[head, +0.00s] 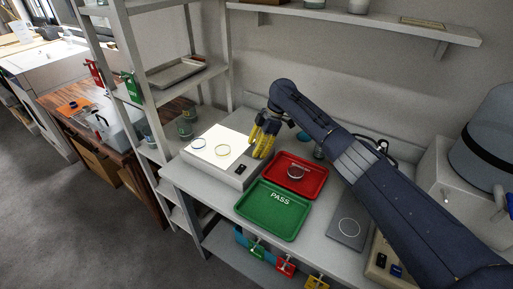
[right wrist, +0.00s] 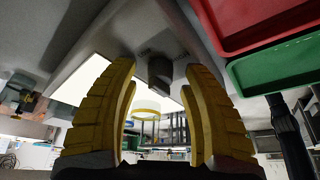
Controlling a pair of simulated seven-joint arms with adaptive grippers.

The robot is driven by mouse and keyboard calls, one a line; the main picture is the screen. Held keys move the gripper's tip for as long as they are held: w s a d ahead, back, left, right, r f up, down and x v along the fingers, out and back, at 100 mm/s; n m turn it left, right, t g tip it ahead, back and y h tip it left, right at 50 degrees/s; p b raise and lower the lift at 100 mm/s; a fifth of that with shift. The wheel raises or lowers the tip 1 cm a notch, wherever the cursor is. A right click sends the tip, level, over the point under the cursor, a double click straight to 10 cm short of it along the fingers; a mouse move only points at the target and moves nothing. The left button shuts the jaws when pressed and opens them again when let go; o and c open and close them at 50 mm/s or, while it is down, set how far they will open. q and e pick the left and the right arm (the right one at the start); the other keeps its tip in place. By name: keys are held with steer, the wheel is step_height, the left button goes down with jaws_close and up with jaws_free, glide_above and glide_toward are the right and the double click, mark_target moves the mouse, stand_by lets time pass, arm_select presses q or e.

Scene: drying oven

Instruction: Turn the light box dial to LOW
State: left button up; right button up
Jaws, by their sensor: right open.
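The light box (head: 240,182) stands on the bench with its white top panel (head: 218,138) lit. Two ring-shaped dishes lie on the panel, one blue-rimmed (head: 198,143) and one yellow-rimmed (head: 222,151). My right gripper (head: 262,142), with yellow fingers, is at the right edge of the light box, pointing down. In the right wrist view its fingers are apart with nothing held. A dark round dial (right wrist: 160,72) shows ahead, between the fingertips. Its setting cannot be read. My left gripper is not in view.
A shelf rack (head: 146,90) stands at the left.

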steer(key=v, duration=1.2)
steer(key=shift+s, duration=0.1)
